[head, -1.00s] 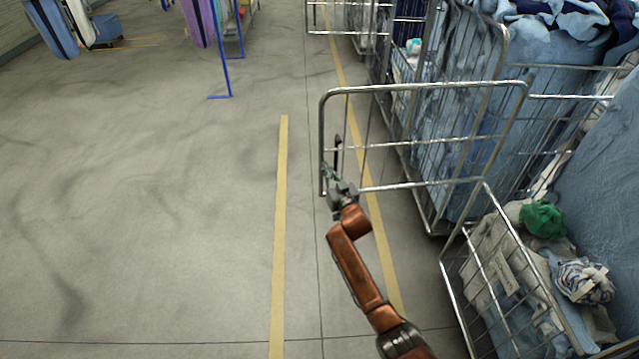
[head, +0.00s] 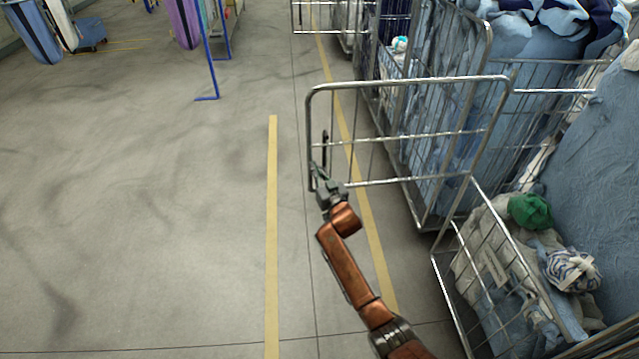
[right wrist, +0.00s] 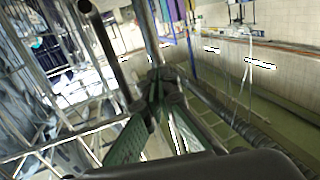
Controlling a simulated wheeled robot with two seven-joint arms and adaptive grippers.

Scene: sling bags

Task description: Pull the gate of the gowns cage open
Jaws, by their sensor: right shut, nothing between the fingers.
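The wire gate (head: 400,137) stands swung out from the gowns cage (head: 515,249) on the right, its free edge over the floor to the left. The cage holds grey and blue cloth and a green bundle (head: 530,210). My right gripper (head: 318,178) is at the lower part of the gate's free edge, beside the upright bar. In the right wrist view its green fingers (right wrist: 158,84) come together close to a metal bar (right wrist: 145,35). They are shut with nothing held between them; whether they touch the bar is unclear. My left gripper is out of view.
Another wire cage (head: 410,178) full of blue cloth stands just behind the gate. A blue metal stand (head: 211,62) and hanging bags (head: 183,22) are at the back left. The floor (head: 150,220) to the left is clear, with yellow lines (head: 272,230).

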